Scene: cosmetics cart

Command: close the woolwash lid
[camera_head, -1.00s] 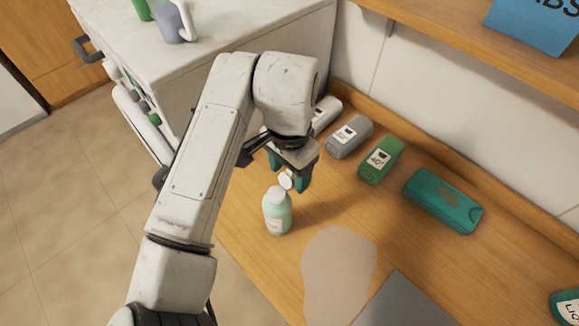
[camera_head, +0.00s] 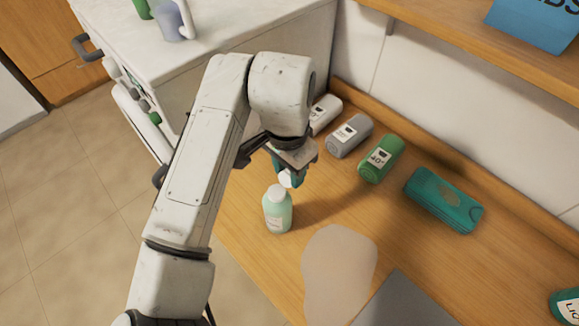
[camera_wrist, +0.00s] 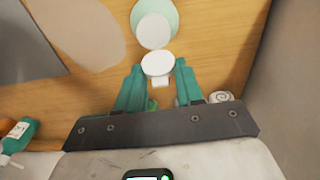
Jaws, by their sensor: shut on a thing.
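The woolwash bottle (camera_head: 277,212) is pale green with a white top. It stands upright near the counter's front edge; from above it shows at the top of the wrist view (camera_wrist: 172,12). Its round white lid (camera_head: 285,179) is open, beside the top on the gripper's side. In the wrist view the lid (camera_wrist: 157,63) is a white disc apart from the white top (camera_wrist: 153,31), with a small tab below it. My gripper (camera_head: 292,178) has its teal fingers shut on the lid; in the wrist view the fingertips (camera_wrist: 159,72) sit either side of the tab.
A beige mat (camera_head: 338,270) and a grey panel (camera_head: 405,300) lie in front. A shelf (camera_head: 480,40) overhangs the back right. Bare wood surrounds the woolwash.

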